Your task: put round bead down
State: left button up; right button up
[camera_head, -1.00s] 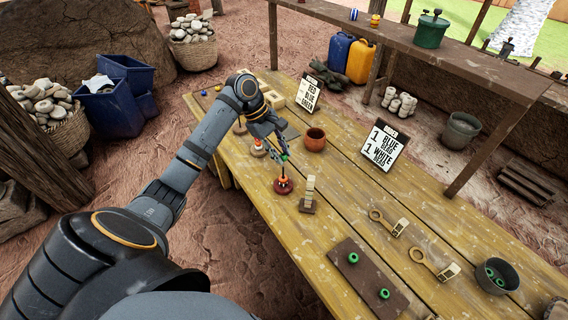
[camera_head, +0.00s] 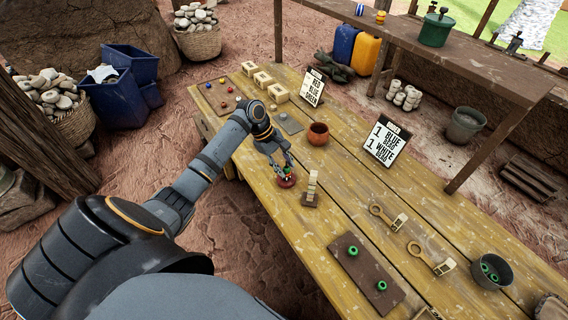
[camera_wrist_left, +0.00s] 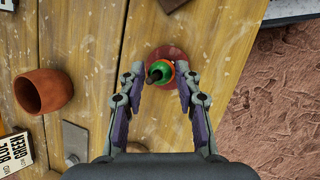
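A green round bead (camera_wrist_left: 160,71) sits at a small dark red round stand (camera_wrist_left: 170,52), with an orange-red bead edge showing beneath it. A dark peg tip shows at the green bead's middle. In the head view the stand (camera_head: 286,182) is on the wooden table, partly hidden by my gripper. My left gripper (camera_head: 286,167) is low over it. In the left wrist view its fingers (camera_wrist_left: 160,78) are apart on both sides of the green bead, with small gaps, so it looks open. My right gripper is not in view.
A small block stack (camera_head: 311,188) stands close right of the stand. A brown pot (camera_head: 318,134) and sign cards (camera_head: 386,142) are behind. A brown board with green beads (camera_head: 366,275), wooden tools (camera_head: 388,217) and a grey bucket (camera_head: 491,271) lie to the right.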

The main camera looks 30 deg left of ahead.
pick_arm(q)
jog(key=shift+o, duration=0.8)
